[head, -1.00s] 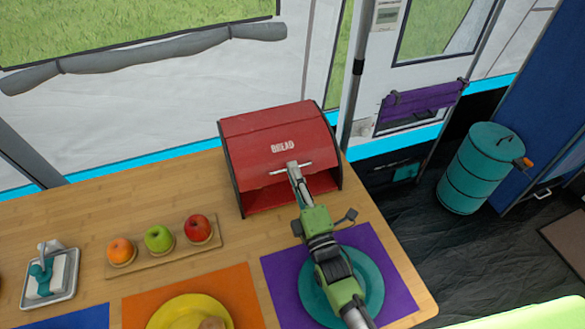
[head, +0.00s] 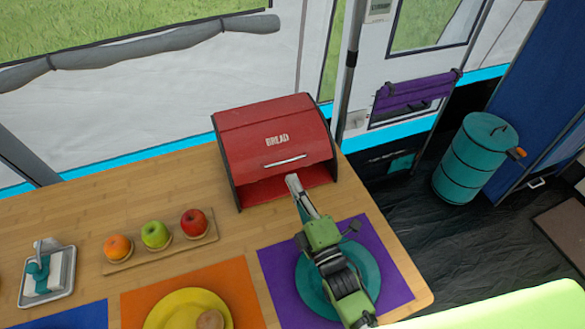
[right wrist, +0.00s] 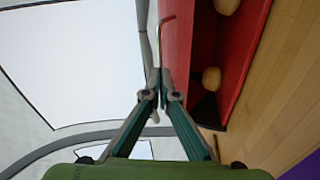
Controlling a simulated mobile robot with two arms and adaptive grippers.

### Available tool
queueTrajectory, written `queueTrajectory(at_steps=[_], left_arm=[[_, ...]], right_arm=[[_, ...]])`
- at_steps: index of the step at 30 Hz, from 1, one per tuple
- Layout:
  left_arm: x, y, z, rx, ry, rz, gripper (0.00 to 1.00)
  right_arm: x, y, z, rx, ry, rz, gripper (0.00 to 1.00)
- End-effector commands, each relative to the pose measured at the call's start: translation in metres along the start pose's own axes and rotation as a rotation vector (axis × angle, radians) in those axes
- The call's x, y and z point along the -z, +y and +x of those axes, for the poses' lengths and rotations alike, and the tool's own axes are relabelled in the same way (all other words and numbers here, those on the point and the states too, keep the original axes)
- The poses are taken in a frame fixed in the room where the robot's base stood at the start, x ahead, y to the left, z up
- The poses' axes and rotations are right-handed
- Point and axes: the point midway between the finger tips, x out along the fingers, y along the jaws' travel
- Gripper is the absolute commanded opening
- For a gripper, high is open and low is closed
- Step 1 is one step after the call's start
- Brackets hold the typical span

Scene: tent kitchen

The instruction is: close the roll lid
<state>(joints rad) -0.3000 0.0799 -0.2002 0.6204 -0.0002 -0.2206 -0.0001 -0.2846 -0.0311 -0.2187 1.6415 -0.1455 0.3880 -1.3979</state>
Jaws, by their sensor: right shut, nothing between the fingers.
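The red bread box (head: 262,122) stands on the wooden table with BREAD printed on its roll lid (head: 300,138). The lid is partly open, and a dark red gap (head: 262,192) shows below it. A pale bar handle (head: 286,161) runs along the lid's lower edge. My right gripper (head: 292,181) is shut and empty, with its tips just below the handle, in front of the opening. In the right wrist view, the shut fingertips (right wrist: 161,95) are beside the red box edge (right wrist: 178,45); contact is unclear. Rolls (right wrist: 211,78) lie inside. My left gripper is out of view.
A board with an orange, a green apple and a red apple (head: 194,222) lies left of the box. A teal plate on a purple mat (head: 277,284) is under my right arm. A yellow plate (head: 160,318) is at the front. The table's right edge is near.

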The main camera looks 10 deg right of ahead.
Motion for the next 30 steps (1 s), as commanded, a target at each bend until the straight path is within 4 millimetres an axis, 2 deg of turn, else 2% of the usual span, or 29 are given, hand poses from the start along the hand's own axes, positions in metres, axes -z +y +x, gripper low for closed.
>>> queueTrajectory(at_steps=[6,13,24,30], left_arm=[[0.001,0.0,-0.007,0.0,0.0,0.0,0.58],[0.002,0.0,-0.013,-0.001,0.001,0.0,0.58],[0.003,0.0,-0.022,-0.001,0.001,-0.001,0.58],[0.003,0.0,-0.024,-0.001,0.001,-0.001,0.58]], right_arm=[[0.015,0.018,0.012,0.115,0.042,0.31,0.0],[0.023,0.038,0.015,0.239,-0.014,0.671,0.0],[0.014,0.079,0.002,0.293,-0.252,1.228,0.0],[0.007,0.092,-0.005,0.264,-0.34,1.396,0.0]])
